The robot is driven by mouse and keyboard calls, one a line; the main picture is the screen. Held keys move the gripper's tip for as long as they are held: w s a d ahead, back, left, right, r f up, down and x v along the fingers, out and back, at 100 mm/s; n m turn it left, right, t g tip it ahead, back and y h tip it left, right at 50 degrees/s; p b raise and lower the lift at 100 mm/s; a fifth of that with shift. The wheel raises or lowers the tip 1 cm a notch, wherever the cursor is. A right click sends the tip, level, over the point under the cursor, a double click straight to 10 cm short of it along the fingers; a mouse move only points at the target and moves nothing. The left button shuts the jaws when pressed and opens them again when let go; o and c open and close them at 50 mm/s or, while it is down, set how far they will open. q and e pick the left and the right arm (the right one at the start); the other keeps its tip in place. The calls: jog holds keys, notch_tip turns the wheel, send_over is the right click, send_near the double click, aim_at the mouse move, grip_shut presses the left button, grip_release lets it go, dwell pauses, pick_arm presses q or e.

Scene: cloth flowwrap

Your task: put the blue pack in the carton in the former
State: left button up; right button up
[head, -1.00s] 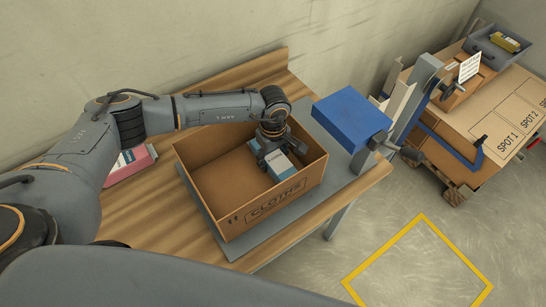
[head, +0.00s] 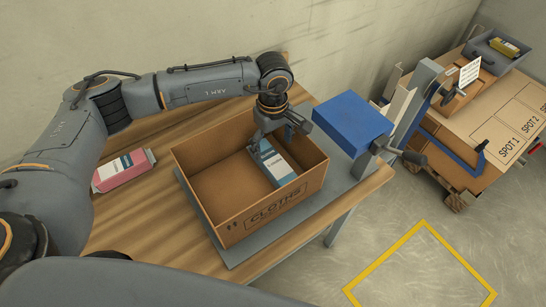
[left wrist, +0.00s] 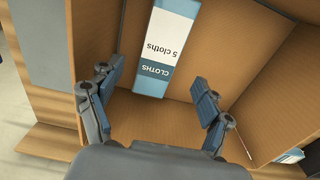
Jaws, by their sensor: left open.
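The blue pack (head: 268,162), blue with a white label, lies inside the open brown carton (head: 233,221) marked CLOTHS, toward its right side. In the left wrist view the pack (left wrist: 166,45) shows its label "5 cloths". My left gripper (head: 281,132) is open and empty above the carton, near the far end of the pack. In the left wrist view its fingers (left wrist: 156,88) stand apart, with the pack ahead of them. I cannot tell for sure which part is the former; a blue block (head: 352,120) with a crank stands right of the carton. My right gripper is not in view.
A pink pack (head: 124,170) lies on the wooden table (head: 150,236) left of the carton. A grey post (head: 412,100) stands at the right.

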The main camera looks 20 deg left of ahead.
aim_at(273, 160)
pick_arm(q)
jog(key=shift+r, duration=1.65)
